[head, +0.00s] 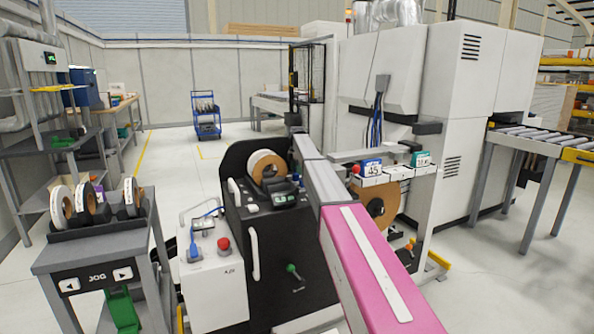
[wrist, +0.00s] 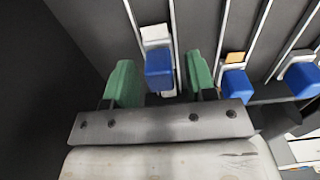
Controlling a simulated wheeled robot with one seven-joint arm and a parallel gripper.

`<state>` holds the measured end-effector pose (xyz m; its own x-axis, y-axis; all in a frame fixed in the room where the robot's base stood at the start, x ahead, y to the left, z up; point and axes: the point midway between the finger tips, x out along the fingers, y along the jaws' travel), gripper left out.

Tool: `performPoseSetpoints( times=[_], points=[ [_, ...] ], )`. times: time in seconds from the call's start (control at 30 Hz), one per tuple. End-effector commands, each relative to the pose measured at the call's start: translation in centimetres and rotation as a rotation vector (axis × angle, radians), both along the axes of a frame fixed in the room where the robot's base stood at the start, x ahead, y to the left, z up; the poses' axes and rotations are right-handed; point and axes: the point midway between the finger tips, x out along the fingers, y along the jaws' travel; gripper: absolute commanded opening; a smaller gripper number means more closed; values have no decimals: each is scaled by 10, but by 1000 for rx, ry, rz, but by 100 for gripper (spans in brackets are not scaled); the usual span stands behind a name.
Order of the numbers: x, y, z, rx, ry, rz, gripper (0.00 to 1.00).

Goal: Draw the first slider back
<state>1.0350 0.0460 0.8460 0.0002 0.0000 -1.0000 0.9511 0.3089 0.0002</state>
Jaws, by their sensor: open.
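In the wrist view, the first slider has a blue block-shaped knob (wrist: 158,66) on a pale rail in a dark panel. My gripper (wrist: 161,80) is open, with one green finger on either side of this knob. Gaps show between the knob and both fingers, and I cannot tell how deep the fingers reach along it. A second blue slider knob (wrist: 236,86) stands just right of the right finger. A third blue knob (wrist: 302,78) is at the right edge. In the head view my arm hides the gripper and the sliders.
In the wrist view, a dark wall (wrist: 50,85) stands close on the left. In the head view, a large white machine (head: 480,80) stands behind my arm. A black unit with a tape reel (head: 266,166) and a grey JOG stand (head: 98,255) are on the left.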

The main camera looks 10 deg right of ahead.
Motion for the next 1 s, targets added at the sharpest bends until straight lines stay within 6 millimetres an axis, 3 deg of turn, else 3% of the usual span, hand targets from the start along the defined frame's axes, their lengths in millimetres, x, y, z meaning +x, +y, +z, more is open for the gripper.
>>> performPoseSetpoints(
  times=[0.27, 0.7, 1.0],
  points=[
    [1, 0, 22, 0, -1, 0, 51],
    [1, 0, 98, 0, -1, 0, 51],
    [0, 0, 108, 0, 0, 0, 51]
  ],
)
